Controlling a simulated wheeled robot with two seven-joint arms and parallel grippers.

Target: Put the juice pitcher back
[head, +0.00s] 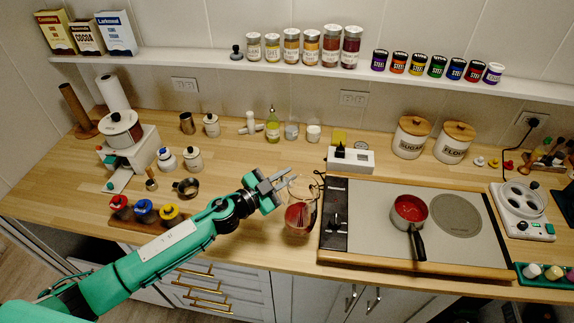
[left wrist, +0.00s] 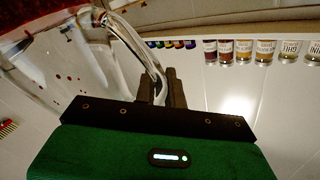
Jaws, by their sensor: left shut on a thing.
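The juice pitcher (head: 299,217) is clear glass with some red juice low inside. In the head view it is at the counter's front, just left of the cooktop. I cannot tell whether its base touches the counter. My left gripper (head: 281,181) reaches it from the left, at its upper part. In the left wrist view the glass pitcher (left wrist: 58,72) fills the upper left, and its curved handle (left wrist: 133,42) runs between the fingers of my left gripper (left wrist: 160,90), which are shut on it. My right gripper is not in view.
Right of the pitcher is the cooktop (head: 362,228) with a red-lined saucepan (head: 408,212). A white box-shaped appliance (head: 350,160) stands behind. The wall shelf (head: 200,60) holds jars and boxes. The counter's middle has bare wood.

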